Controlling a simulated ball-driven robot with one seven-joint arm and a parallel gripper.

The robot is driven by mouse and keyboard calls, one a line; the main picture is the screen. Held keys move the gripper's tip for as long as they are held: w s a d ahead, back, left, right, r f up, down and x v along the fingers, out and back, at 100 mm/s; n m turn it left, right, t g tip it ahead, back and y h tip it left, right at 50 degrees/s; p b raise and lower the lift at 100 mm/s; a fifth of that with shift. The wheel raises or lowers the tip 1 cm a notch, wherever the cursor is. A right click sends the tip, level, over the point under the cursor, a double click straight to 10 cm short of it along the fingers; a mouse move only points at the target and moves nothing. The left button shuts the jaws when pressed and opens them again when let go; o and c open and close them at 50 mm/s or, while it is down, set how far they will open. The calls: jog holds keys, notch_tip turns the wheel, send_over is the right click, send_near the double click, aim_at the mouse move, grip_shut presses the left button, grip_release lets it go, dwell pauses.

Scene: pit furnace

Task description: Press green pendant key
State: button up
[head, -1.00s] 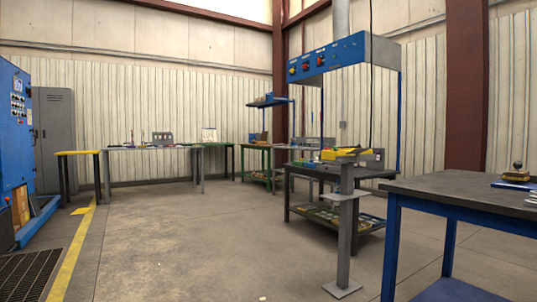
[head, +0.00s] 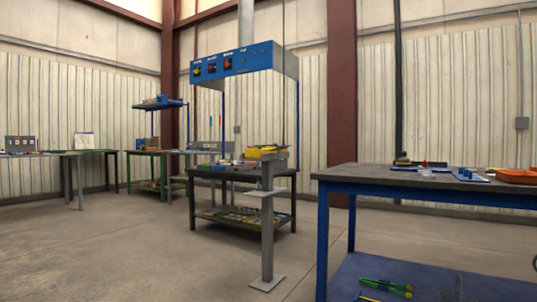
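No pendant with a green key can be made out. A thin dark cable (head: 283,110) hangs in front of the wall by the workstation, and its lower end is not clear. A blue overhead panel (head: 225,63) carries red and yellow knobs and a few small marks too small to read. A yellow object (head: 262,152) sits at the top of a grey floor post (head: 267,225) in front of the dark bench. My gripper is not in view.
A blue-legged table (head: 345,178) stands close at the right, with an orange tray (head: 517,176) on top and green-handled tools (head: 385,286) on its lower shelf. A dark two-level bench (head: 205,217) stands behind the post. Open concrete floor (head: 110,255) lies at the left.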

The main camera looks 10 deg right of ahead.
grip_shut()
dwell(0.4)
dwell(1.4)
